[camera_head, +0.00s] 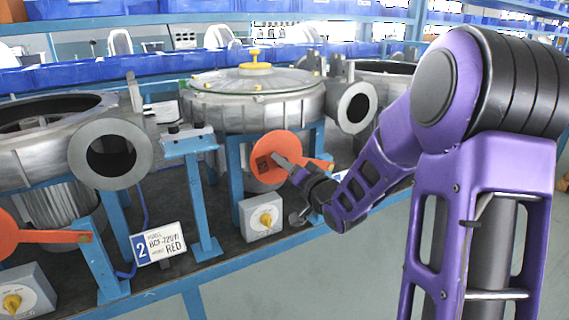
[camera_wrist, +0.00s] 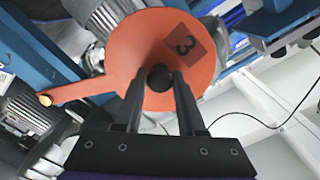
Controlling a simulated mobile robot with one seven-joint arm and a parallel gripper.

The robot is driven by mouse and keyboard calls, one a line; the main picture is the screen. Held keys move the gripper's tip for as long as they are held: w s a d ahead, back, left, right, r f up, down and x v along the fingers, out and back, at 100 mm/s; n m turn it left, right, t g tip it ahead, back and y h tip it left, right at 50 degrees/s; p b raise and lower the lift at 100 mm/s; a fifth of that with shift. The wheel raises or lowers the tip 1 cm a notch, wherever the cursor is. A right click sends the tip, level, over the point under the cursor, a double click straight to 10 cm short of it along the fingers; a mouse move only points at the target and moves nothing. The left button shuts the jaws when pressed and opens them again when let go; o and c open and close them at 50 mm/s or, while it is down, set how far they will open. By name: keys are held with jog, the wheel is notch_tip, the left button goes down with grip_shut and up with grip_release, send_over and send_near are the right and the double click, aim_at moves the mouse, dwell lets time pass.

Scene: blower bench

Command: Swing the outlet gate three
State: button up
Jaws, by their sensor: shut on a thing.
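The outlet gate three is an orange disc (camera_head: 268,146) with an arm reaching right, in front of the blue stand under the middle blower. In the wrist view the disc (camera_wrist: 135,45) bears a dark square marked 3, and its arm runs left to a brass-coloured end. My gripper (camera_head: 284,161) is at the disc's face. In the wrist view my gripper (camera_wrist: 159,84) is shut on the black knob (camera_wrist: 160,77) at the disc's middle. The round outlet (camera_head: 357,107) up and right of the disc is uncovered.
The middle blower (camera_head: 255,95) has a yellow knob on its lid. A left blower has an open outlet (camera_head: 110,155) and an orange gate (camera_head: 40,235). A switch box (camera_head: 262,219) with a yellow dial stands below the disc. A sign marked 2 (camera_head: 160,243) leans nearby.

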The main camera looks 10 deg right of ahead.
grip_shut()
dwell(1.0)
